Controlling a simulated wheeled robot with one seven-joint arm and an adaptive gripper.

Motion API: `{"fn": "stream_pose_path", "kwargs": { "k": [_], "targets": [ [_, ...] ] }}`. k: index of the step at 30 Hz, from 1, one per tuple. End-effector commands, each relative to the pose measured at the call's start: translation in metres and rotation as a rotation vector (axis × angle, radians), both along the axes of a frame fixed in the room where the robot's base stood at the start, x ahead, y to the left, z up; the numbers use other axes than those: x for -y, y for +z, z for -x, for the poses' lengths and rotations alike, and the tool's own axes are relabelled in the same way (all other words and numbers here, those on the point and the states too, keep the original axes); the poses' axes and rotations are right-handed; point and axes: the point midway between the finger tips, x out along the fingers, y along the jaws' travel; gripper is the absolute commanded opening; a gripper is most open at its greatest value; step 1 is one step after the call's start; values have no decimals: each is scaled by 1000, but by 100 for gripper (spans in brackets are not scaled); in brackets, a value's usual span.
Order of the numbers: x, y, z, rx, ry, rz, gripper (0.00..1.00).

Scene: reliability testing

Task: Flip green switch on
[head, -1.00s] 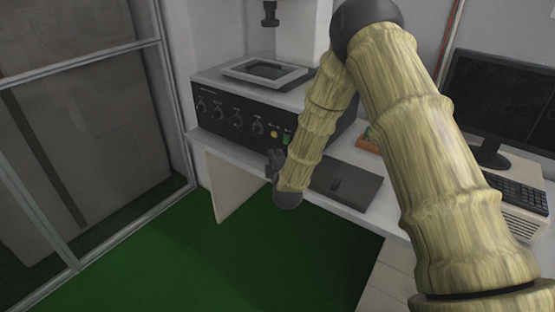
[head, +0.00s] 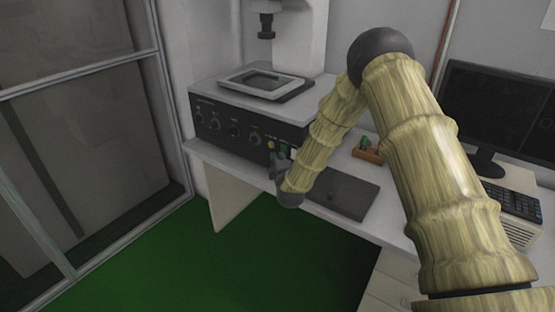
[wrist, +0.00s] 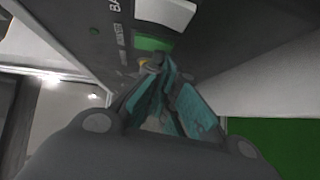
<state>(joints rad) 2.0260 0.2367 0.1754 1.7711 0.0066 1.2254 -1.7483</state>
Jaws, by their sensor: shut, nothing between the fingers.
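The green switch (wrist: 152,43) is a wide green rocker on the black front panel of a machine, and it shows near the top of the wrist view. A bit of green also shows beside my arm in the head view (head: 284,151). My gripper (wrist: 157,66) is shut and empty, its fingertips pointing at the panel just below the green switch in the wrist view. In the head view my gripper (head: 276,163) is in front of the panel's right end. I cannot tell whether the fingertips touch the panel. The switch's on or off position is unclear.
A yellow button (head: 270,145) and several knobs (head: 234,131) are left of the switch. A white rocker (wrist: 168,12) lies beyond it in the wrist view. The desk (head: 210,153) edge runs below the panel. A dark flat slab (head: 345,194) and a monitor (head: 500,110) stand right.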

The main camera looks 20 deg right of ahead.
Motion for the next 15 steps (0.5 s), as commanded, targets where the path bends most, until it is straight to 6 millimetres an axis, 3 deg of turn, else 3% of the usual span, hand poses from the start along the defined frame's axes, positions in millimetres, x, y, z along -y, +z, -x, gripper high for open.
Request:
{"fn": "stream_pose_path", "kwargs": {
  "k": [15],
  "targets": [
    [4, -4, -3, 30, -2, 41, 0]
  ]
}}
